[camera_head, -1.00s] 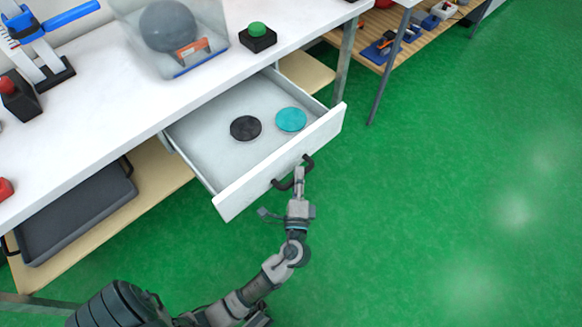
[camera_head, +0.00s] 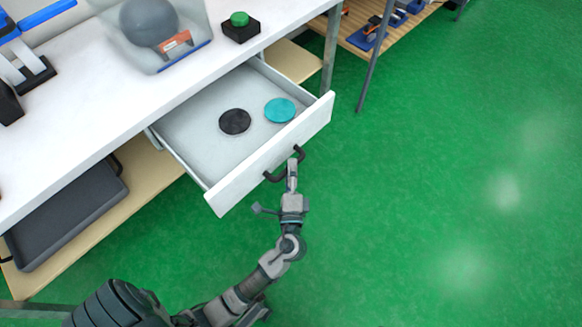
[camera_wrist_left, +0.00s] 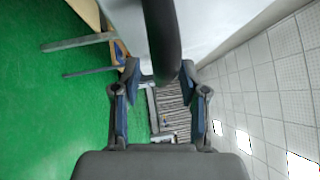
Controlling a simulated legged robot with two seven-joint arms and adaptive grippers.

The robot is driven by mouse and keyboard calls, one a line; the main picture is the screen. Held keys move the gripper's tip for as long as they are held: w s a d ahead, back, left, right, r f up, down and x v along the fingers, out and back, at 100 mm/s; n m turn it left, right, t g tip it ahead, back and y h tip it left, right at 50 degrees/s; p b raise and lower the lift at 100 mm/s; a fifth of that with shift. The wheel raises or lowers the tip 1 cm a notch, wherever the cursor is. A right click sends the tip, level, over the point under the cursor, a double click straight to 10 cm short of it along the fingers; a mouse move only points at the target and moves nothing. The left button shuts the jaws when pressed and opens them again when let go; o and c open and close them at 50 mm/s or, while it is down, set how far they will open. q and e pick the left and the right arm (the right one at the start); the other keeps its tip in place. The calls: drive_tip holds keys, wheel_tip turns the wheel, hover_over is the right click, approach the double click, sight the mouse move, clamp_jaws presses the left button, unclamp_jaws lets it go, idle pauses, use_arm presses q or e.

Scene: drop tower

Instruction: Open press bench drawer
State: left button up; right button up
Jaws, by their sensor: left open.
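The white press bench drawer (camera_head: 262,160) stands pulled out from under the white bench top. A black disc (camera_head: 235,121) and a teal disc (camera_head: 280,110) lie flat inside it. A dark bar handle (camera_head: 272,178) is fixed to the drawer front. My left gripper (camera_head: 292,168) is at the handle. In the left wrist view the open left gripper (camera_wrist_left: 160,105) has a finger on either side, and the dark handle bar (camera_wrist_left: 162,40) runs down between them. I cannot tell whether the fingers touch it. My right gripper is not in view.
On the bench top (camera_head: 110,110) stand a clear bin (camera_head: 165,50) with a grey ball and a green button box (camera_head: 240,27). A dark tray (camera_head: 65,215) lies on the lower shelf. Green floor (camera_head: 430,200) to the right is free.

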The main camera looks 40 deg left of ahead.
use_arm(q)
drive_tip(key=v, duration=1.1)
drive_tip(key=shift+s, duration=0.2)
drive_tip(key=shift+d+f, duration=0.1)
drive_tip(key=shift+f, duration=0.05)
